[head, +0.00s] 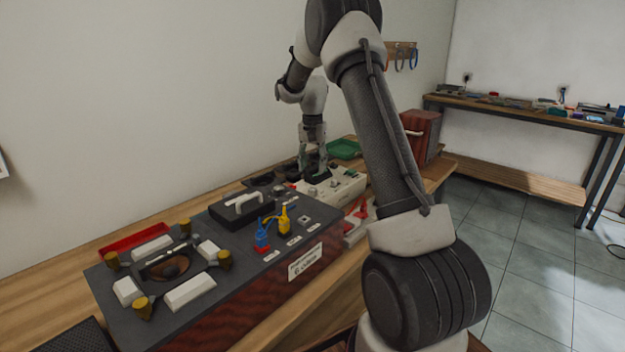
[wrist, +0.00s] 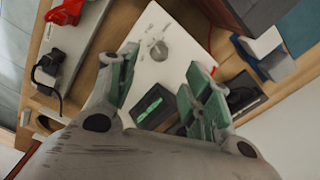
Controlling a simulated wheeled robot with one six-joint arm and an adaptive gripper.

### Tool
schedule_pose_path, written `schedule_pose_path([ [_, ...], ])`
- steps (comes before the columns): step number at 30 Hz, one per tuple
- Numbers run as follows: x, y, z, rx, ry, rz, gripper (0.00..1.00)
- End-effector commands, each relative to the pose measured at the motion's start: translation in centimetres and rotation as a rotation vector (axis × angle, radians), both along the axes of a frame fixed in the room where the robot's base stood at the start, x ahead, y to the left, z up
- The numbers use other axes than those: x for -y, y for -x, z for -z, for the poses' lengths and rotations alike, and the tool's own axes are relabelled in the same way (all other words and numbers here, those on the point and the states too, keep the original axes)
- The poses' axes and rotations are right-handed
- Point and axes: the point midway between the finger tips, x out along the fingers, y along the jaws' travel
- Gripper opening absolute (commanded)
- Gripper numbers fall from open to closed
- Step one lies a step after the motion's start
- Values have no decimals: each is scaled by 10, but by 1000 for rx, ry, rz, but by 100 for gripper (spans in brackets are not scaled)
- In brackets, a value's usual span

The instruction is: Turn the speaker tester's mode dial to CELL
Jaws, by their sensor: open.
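The speaker tester is a cream-white box (head: 345,192) on the bench in the head view, partly hidden by my arm. Its white top panel (wrist: 178,73) fills the middle of the wrist view. A round grey knob (wrist: 158,51), which looks like the mode dial, stands on that panel; its pointer and markings are too small to read. A dark display with a green screen (wrist: 152,103) is nearer the gripper's base. My gripper (wrist: 163,66) is open and empty, its green-padded fingers over the panel on either side of the knob's line. In the head view my gripper (head: 313,165) points down above the tester.
A dark test box (head: 318,222) with yellow and blue plugs (head: 283,222) stands nearer on the bench. A green tray (head: 343,149) and red cabinet (head: 420,135) are behind. Red clips (wrist: 66,12) and a black plug (wrist: 48,64) lie left of the tester in the wrist view.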

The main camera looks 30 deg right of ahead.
Motion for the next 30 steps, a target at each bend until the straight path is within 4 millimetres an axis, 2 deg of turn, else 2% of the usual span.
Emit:
schedule_pose_path([
  [4, 0, 0, -22, 1, 0, 0, 50],
  [10, 0, 0, -32, -1, 0, 0, 50],
  [23, 0, 0, -32, -1, 0, -1, 50],
  [27, 0, -1, -32, 3, 1, -66, 50],
  [28, 0, 0, -30, 2, 1, -97, 50],
  [30, -3, 19, -12, -41, -10, -171, 50],
])
